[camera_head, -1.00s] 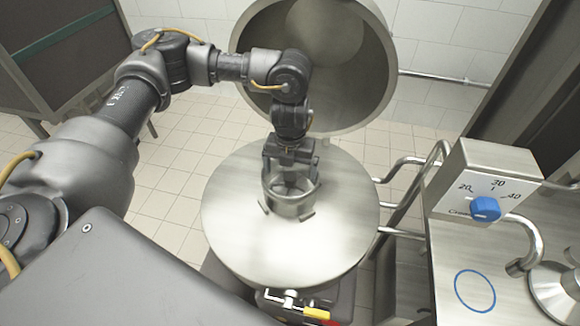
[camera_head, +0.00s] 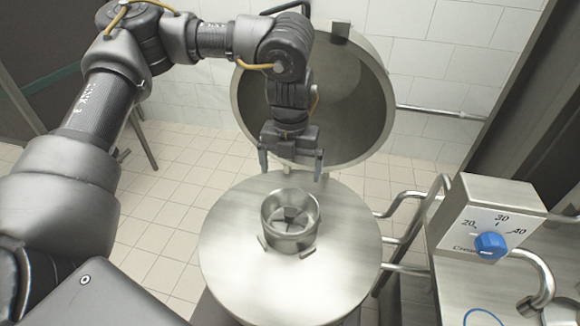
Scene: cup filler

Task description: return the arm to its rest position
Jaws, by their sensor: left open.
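My left gripper (camera_head: 291,165) is open and empty. Its two fingers point down, above and a little behind a steel cup (camera_head: 290,218). The cup stands upright near the middle of a round steel lid or plate (camera_head: 240,270), with small tabs around its base. A gap shows between the fingertips and the cup's rim. My left arm reaches in from the left, bent at the elbow. My right gripper is not in view.
A large round steel vessel or lid (camera_head: 385,100) stands tilted open behind my gripper. A steel box with a blue knob (camera_head: 490,245) and bent pipes (camera_head: 405,268) are at the right. Tiled floor (camera_head: 165,215) lies clear at the left.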

